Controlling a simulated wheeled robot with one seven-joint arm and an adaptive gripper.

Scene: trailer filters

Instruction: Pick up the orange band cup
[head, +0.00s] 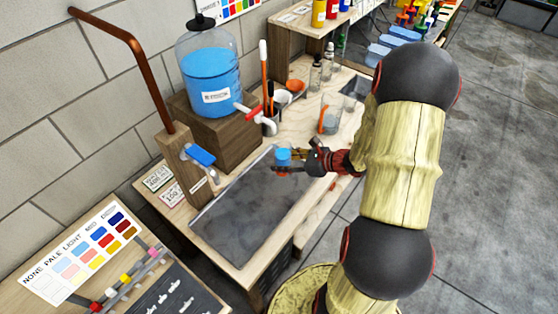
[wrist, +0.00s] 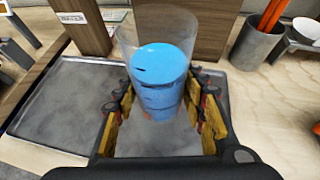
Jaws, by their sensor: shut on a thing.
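My gripper (head: 288,166) is shut on a clear cup of blue liquid (wrist: 162,75), one yellow-padded finger on each side. In the head view this cup (head: 283,155) shows blue above the fingers, near the far right end of the grey tray. I see no orange band on it, though the fingers cover part of its sides. The cup looks about upright; I cannot tell whether its base touches the tray. Another clear cup (head: 329,119) with some orange on it stands on the bench behind my gripper.
The grey tray (head: 240,222) lies on the wooden bench. A water jar (head: 211,75) with a red-handled tap stands on a wooden block at the back. A blue-handled lever (head: 201,158) is left.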

